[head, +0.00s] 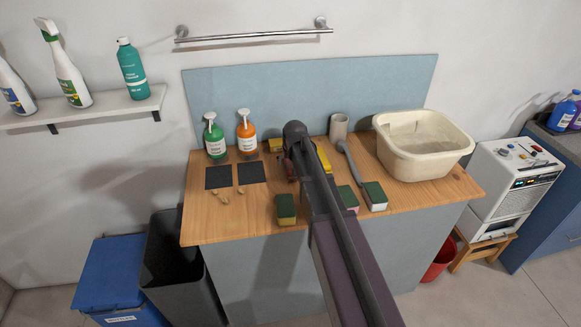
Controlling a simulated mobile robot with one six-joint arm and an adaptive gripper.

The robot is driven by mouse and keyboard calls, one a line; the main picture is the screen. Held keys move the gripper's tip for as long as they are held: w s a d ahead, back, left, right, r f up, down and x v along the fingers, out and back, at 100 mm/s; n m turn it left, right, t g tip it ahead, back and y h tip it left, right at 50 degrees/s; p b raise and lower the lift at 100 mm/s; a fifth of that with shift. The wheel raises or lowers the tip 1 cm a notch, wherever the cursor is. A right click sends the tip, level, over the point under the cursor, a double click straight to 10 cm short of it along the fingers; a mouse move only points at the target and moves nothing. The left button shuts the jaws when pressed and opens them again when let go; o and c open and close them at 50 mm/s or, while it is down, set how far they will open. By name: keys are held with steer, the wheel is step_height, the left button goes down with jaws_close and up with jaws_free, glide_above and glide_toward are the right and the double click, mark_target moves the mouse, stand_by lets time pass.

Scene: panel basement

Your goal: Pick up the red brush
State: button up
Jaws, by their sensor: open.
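My arm reaches over the wooden worktop (215,232) from the front. Its end is above the back middle of the top. My gripper (290,168) is mostly hidden behind my own arm; only a small dark, reddish part shows at its left side, and it is open. I cannot make out a red brush clearly; it may be hidden behind my arm or be part of that dark shape.
Sponges (286,208) lie on both sides of my arm. A green bottle (214,138) and an orange bottle (246,135) stand at the back left, behind two dark squares (218,177). A cup (339,126) and a cream basin (424,165) stand at the right.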

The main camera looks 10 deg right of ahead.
steer(key=shift+f, duration=0.1)
stand_by(0.4)
steer(key=c, duration=1.1)
steer(key=shift+r, duration=0.2)
steer(key=shift+c, duration=0.2)
step_height(320, 180, up, 10)
steer(key=p, duration=1)
steer(key=shift+r, duration=0.1)
steer(key=o, duration=0.6)
steer(key=c, duration=0.4)
steer(key=shift+f, duration=0.4)
